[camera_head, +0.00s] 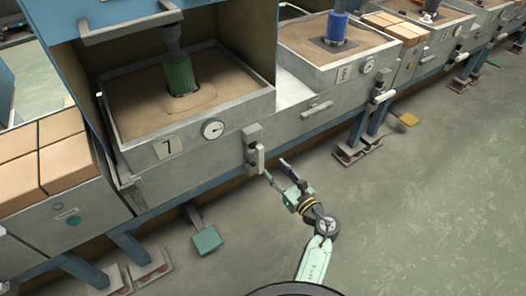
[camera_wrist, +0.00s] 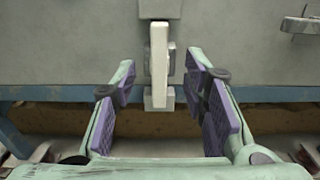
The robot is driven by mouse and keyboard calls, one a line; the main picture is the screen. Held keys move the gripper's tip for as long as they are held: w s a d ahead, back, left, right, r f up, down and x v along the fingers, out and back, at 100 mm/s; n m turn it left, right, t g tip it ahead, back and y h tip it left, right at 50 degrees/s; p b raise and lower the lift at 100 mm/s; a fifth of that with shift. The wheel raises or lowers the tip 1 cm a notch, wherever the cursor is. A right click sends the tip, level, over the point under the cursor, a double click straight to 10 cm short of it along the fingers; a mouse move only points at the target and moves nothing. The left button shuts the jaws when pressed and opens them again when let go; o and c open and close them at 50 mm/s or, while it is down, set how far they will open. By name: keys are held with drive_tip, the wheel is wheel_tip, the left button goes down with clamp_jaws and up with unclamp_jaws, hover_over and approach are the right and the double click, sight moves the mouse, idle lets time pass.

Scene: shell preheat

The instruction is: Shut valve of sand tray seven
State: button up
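Sand tray seven (camera_head: 191,107) is a grey-rimmed tray of sand with a green cylinder (camera_head: 179,73) standing in it and a "7" plate (camera_head: 169,148) on its front. Its valve (camera_head: 255,153) is a grey block with a pale lever, low on the front panel to the right of the gauge. In the wrist view the pale lever (camera_wrist: 159,62) hangs vertically, straight ahead. My gripper (camera_head: 277,168) is open, with its fingers toward the lever. In the wrist view my gripper (camera_wrist: 162,85) has its purple-padded fingers wide apart and nothing between them; the lever appears beyond the fingertips.
A round gauge (camera_head: 212,129) sits on the tray's front. Tray eight (camera_head: 340,70), with a blue cylinder, stands to the right with a similar valve (camera_head: 381,92). Cardboard-coloured blocks (camera_head: 46,150) lie at left. A green pedal (camera_head: 206,240) is near the floor.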

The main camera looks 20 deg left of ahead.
sight(262, 154)
drive_tip(key=p+x, duration=0.1)
drive_tip(key=x, duration=0.9)
drive_tip(key=shift+w+a+r+p, duration=0.1)
drive_tip(key=shift+a+r+p, duration=0.05)
drive_tip(key=shift+p, duration=0.15)
drive_tip(key=shift+c, duration=0.2)
clamp_jaws()
